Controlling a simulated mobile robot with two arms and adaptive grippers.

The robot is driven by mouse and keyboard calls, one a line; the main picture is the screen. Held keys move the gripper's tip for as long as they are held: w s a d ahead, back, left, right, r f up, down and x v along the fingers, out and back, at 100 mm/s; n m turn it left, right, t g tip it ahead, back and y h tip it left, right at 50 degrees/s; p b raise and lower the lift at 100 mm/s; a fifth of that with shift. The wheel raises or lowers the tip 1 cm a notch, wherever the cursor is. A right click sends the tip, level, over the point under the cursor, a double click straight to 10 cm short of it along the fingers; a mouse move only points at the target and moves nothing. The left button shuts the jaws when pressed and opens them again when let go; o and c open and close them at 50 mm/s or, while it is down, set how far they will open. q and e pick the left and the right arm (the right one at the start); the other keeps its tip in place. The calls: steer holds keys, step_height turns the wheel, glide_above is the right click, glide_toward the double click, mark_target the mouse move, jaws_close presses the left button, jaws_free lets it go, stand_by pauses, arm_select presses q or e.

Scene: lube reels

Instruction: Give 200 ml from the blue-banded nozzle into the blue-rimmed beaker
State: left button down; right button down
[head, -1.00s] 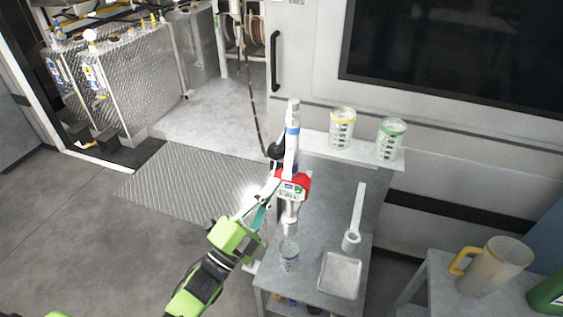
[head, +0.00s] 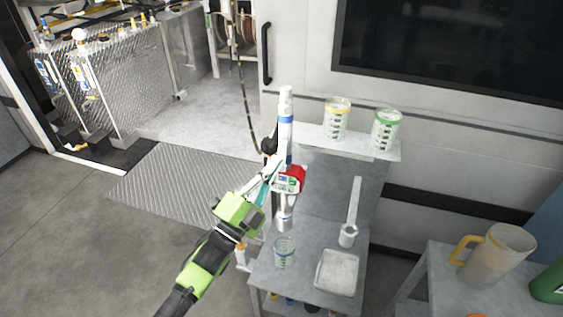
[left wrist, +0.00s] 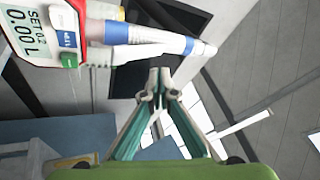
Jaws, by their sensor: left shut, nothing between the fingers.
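The blue-banded nozzle (head: 286,120) stands upright over the small metal table, with a red meter body (head: 291,179) and its spout pointing down. In the left wrist view the nozzle (left wrist: 150,41) crosses the top, beside the meter display (left wrist: 36,32), which seems to read "SET 0.2" and larger digits. The blue-rimmed beaker (head: 284,252) stands on the table below the spout and looks empty. My left gripper (head: 274,172) is beside the meter; in the wrist view its fingertips (left wrist: 157,77) are together, empty, below the nozzle. My right gripper is out of view.
A yellow-rimmed beaker (head: 338,118) and a green-rimmed beaker (head: 385,130) stand on the shelf behind. A yellow-handled jug (head: 497,255) is at right.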

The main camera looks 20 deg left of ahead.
mark_target(285, 150)
arm_select(q)
steer(key=shift+w+f+b, duration=0.25)
steer(key=shift+w+b, duration=0.1)
steer(key=shift+w, duration=0.5)
steer(key=shift+w+f, duration=0.1)
stand_by(0.8)
steer(key=shift+w, duration=0.3)
steer(key=shift+w+f+b, duration=0.25)
steer(key=shift+w+b, duration=0.25)
steer(key=shift+b, duration=0.15)
stand_by(0.8)
steer(key=shift+s+r, duration=0.1)
steer(key=shift+s+r+p, duration=0.3)
steer(key=shift+s+p, duration=0.4)
steer(key=shift+s, duration=0.2)
